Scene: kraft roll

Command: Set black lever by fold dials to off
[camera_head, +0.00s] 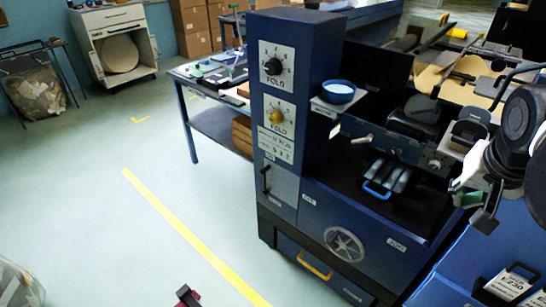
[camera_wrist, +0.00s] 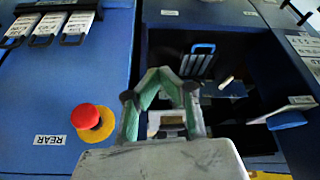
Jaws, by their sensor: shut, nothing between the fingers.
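The fold panel has two dials on the blue column: a black-knobbed fold dial (camera_head: 273,66) above and a yellow-knobbed fold dial (camera_head: 277,117) below. A thin black lever (camera_head: 265,179) stands nearly upright on the grey-blue plate under the dials; any position marks there are too small to read. My gripper (camera_head: 476,200) is at the far right in the head view, well away from the dials and lever. In the wrist view my gripper (camera_wrist: 163,80) is shut and empty, over the machine's dark bay. I cannot make out the lever or dials in the wrist view.
A blue bowl (camera_head: 338,91) sits on a small shelf beside the column. A handwheel (camera_head: 344,243) and yellow handle (camera_head: 315,265) are on the machine's front. A red button (camera_wrist: 85,116) is left of my gripper. The floor before the machine is mostly clear.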

